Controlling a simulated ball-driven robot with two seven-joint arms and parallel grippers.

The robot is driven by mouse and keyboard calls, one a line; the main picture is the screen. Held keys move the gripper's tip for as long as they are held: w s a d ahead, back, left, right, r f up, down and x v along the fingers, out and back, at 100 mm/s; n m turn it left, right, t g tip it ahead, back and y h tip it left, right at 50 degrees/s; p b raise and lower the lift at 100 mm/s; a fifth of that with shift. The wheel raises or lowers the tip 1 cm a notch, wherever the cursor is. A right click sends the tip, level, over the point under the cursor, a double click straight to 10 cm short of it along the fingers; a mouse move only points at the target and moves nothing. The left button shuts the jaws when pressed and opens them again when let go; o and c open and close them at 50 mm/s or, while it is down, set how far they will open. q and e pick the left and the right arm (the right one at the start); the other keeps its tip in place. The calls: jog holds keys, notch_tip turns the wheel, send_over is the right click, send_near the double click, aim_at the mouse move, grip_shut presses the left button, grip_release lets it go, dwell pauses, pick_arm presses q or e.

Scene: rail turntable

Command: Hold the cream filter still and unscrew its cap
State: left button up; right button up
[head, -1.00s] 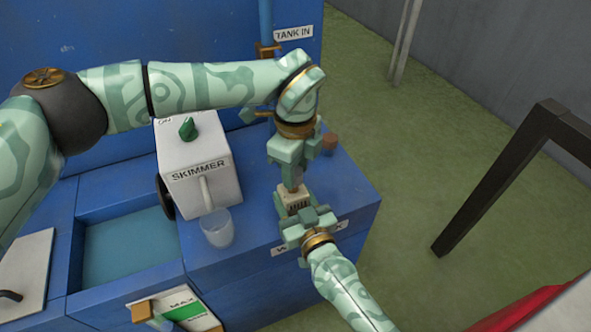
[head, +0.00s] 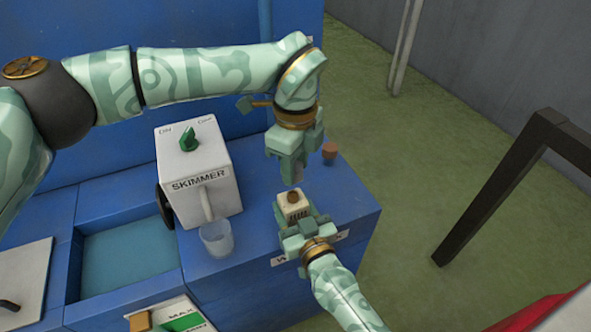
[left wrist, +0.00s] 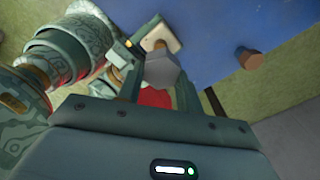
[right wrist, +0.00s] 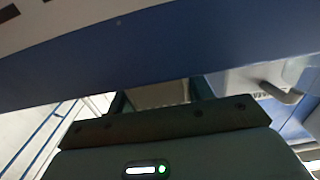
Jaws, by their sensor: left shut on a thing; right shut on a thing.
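The cream filter (head: 285,211) is upright at the front edge of the blue bench, with a bare brown neck on top. My right gripper (head: 302,222) is shut on the filter from the front; the right wrist view shows part of the filter (right wrist: 160,95) between the fingers. My left gripper (head: 291,165) is above the filter, pointing down, shut on the grey faceted cap (left wrist: 163,72). The cap is clear of the neck, with a small gap. The filter also shows beyond the cap in the left wrist view (left wrist: 166,31).
The white SKIMMER box (head: 195,170) with a green knob and a clear cup (head: 217,240) stand to the left. A dark frame (head: 495,180) is at the right.

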jog(key=o, duration=1.5)
jog(key=shift+c, duration=0.2)
